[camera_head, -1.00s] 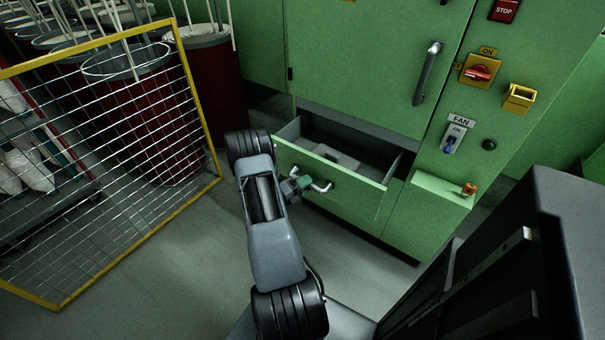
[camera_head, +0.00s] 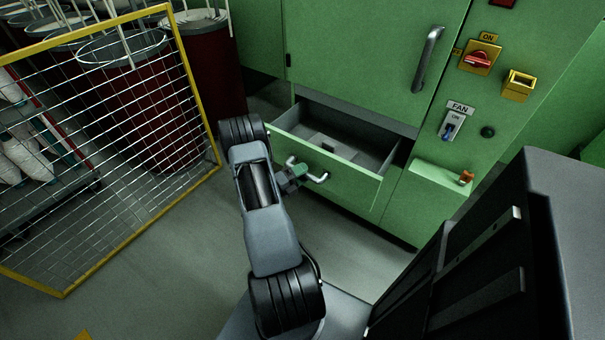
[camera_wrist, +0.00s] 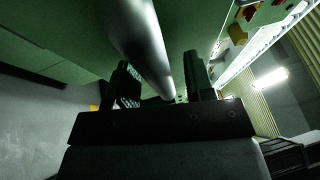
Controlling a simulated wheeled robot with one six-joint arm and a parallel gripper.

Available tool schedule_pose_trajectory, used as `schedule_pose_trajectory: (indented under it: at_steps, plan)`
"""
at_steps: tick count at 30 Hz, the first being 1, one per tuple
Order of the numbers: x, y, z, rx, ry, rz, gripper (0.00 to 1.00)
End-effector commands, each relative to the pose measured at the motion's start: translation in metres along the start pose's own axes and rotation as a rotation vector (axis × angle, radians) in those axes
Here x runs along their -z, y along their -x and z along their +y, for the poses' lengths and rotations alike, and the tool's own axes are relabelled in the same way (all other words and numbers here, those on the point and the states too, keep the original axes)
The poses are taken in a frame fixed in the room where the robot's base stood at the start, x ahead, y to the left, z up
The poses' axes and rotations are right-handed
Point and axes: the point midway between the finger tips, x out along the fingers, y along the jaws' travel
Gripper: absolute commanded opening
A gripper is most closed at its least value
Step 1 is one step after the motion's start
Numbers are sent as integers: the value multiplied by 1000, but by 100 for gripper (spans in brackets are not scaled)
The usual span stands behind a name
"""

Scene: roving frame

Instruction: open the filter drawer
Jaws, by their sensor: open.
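The filter drawer (camera_head: 345,182) is low in the green cabinet and stands pulled well out. Its inside shows a grey floor with a low divider. Its silver bar handle (camera_head: 319,178) is on the front face. My gripper (camera_head: 293,177) is at the left part of this handle, in front of the drawer face. In the wrist view, the handle (camera_wrist: 143,45) runs between the two dark fingers of my gripper (camera_wrist: 162,82). The fingers are apart, one on each side of the bar. Any contact with the bar cannot be made out.
A yellow-framed mesh panel (camera_head: 190,85) stands at left, before dark red bins (camera_head: 135,110). The green cabinet (camera_head: 350,50) has a door handle (camera_head: 427,58), a red switch (camera_head: 479,58) and a fan switch (camera_head: 451,127). Grey floor (camera_head: 160,270) is clear at lower left.

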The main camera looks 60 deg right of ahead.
Motion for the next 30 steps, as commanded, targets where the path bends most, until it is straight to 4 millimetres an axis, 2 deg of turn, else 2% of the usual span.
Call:
schedule_pose_trajectory:
  at_steps: [5, 8, 21, 30]
  plan:
    - [-1, 3, 0, 0, 0, -1, 48]
    - [-1, 13, 0, 0, 0, -4, 48]
    - [-1, 99, 0, 0, -1, -4, 48]
    - [0, 132, 0, 0, 0, -1, 48]
